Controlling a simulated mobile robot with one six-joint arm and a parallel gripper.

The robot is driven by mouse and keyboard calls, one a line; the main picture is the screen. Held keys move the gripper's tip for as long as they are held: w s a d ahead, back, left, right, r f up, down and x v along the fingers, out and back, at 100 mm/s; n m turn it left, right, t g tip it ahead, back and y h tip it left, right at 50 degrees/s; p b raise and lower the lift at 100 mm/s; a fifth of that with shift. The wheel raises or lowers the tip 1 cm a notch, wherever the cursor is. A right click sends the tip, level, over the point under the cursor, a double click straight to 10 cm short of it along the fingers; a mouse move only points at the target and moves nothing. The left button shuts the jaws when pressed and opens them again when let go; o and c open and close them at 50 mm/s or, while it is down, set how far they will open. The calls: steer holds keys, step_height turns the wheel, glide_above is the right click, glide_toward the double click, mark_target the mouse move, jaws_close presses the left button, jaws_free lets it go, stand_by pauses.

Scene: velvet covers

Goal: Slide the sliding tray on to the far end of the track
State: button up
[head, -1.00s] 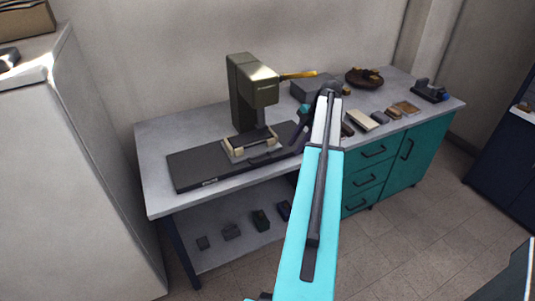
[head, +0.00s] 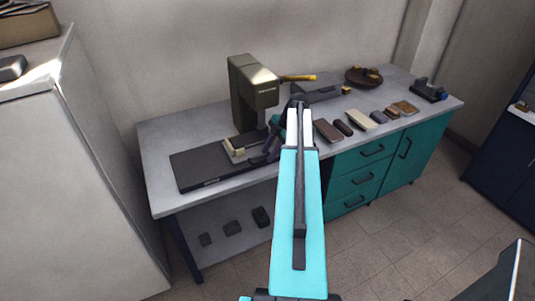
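The sliding tray (head: 232,149), a dark piece with cream-coloured blocks, sits on the long dark track (head: 200,172) below the head of the olive-green press (head: 248,85). The track's left part is bare. My gripper (head: 267,155) is at the right side of the tray, low over the track, and covers the tray's right part. I cannot tell whether it touches the tray or whether its fingers are open or shut. The right end of the track is hidden behind my arm.
Brown and cream blocks (head: 360,120) lie on the bench to the right. A grey box (head: 322,88), a brown bowl (head: 362,77) and a dark device (head: 428,90) stand further back. The bench's front left (head: 165,203) is clear. Dark blocks (head: 232,228) sit on the lower shelf.

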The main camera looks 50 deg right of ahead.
steer(key=shift+x, duration=0.75)
steer(key=shift+c, duration=0.2)
jaws_close()
